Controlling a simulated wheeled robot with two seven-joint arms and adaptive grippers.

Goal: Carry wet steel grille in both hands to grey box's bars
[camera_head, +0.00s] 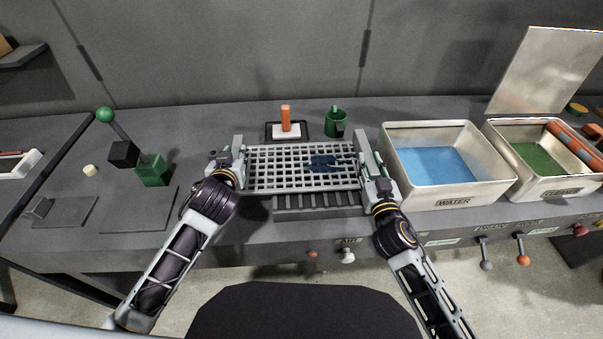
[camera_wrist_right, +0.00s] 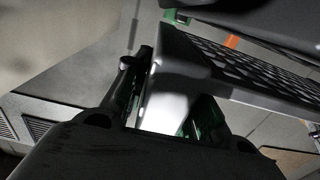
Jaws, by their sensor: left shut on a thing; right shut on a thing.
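The steel grille (camera_head: 285,180) is a light grey lattice panel with a dark blue wet-looking patch on its right part. It is held roughly level between my two grippers, above a dark barred opening (camera_head: 315,201) in the bench; I cannot tell whether it touches it. My left gripper (camera_head: 238,163) is shut on the grille's left end. My right gripper (camera_head: 368,170) is shut on its right end. In the right wrist view the jaws (camera_wrist_right: 160,95) close around the grille's pale end plate, with the lattice (camera_wrist_right: 235,70) running off to the right.
Behind the grille stand a dark tray with a white and orange brush (camera_head: 286,128) and a green cup (camera_head: 335,122). A water bin (camera_head: 455,190) and a second lidded bin (camera_head: 560,185) stand right. A green block with a lever (camera_head: 153,170) stands left. Knobs (camera_head: 347,254) line the bench front.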

